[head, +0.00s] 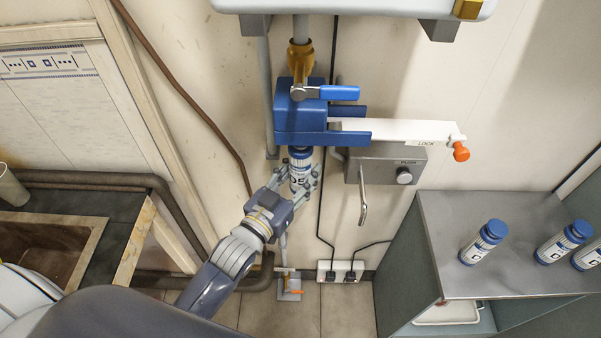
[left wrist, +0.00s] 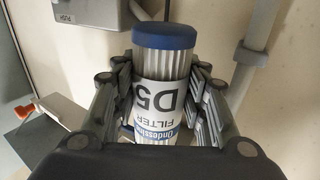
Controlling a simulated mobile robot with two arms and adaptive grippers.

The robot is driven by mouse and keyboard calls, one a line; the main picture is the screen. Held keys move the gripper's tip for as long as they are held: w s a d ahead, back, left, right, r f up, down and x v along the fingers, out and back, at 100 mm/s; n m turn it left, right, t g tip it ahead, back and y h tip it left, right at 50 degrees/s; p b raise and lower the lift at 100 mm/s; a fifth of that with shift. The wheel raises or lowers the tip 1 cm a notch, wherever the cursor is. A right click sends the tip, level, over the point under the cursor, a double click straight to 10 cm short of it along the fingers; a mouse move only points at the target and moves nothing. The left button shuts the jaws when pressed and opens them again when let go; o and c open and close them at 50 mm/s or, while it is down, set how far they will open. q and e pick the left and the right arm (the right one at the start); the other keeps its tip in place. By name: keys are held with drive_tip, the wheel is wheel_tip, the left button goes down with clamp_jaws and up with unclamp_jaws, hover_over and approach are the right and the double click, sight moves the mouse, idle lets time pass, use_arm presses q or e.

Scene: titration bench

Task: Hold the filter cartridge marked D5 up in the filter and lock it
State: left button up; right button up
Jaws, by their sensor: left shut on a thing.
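The filter cartridge D5 (head: 300,168) is white with blue ends and stands roughly upright under the blue filter head (head: 300,118). Its D5 label shows in the left wrist view (left wrist: 165,95). My left gripper (head: 297,184) is shut around the cartridge's body. The cartridge's upper end is at the underside of the filter head; I cannot tell whether it is seated. A white lever (head: 385,128) marked LOCK sticks out to the right from the head, with an orange knob (head: 461,151) at its end. My right gripper is in neither view.
A blue-handled valve (head: 338,92) sits above the filter. A grey box (head: 386,165) with a push button is on the wall behind the lever. Several other cartridges (head: 483,242) stand on a grey cabinet (head: 440,225) at right. A sink (head: 45,248) is at left.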

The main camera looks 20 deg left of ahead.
sight(294, 169)
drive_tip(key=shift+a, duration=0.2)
use_arm(q)
drive_tip(key=shift+r+p, duration=0.2)
drive_tip(key=shift+p, duration=0.15)
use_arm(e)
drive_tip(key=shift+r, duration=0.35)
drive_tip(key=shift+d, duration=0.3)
use_arm(q)
drive_tip(key=shift+r+p, duration=0.1)
drive_tip(key=shift+p, duration=0.2)
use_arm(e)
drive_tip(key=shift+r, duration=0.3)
use_arm(q)
drive_tip(key=shift+r+p, duration=0.65)
drive_tip(key=shift+p, duration=0.05)
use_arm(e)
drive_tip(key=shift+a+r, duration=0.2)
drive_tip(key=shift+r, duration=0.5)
use_arm(q)
drive_tip(key=shift+r+p, duration=1.15)
drive_tip(key=shift+p, duration=0.1)
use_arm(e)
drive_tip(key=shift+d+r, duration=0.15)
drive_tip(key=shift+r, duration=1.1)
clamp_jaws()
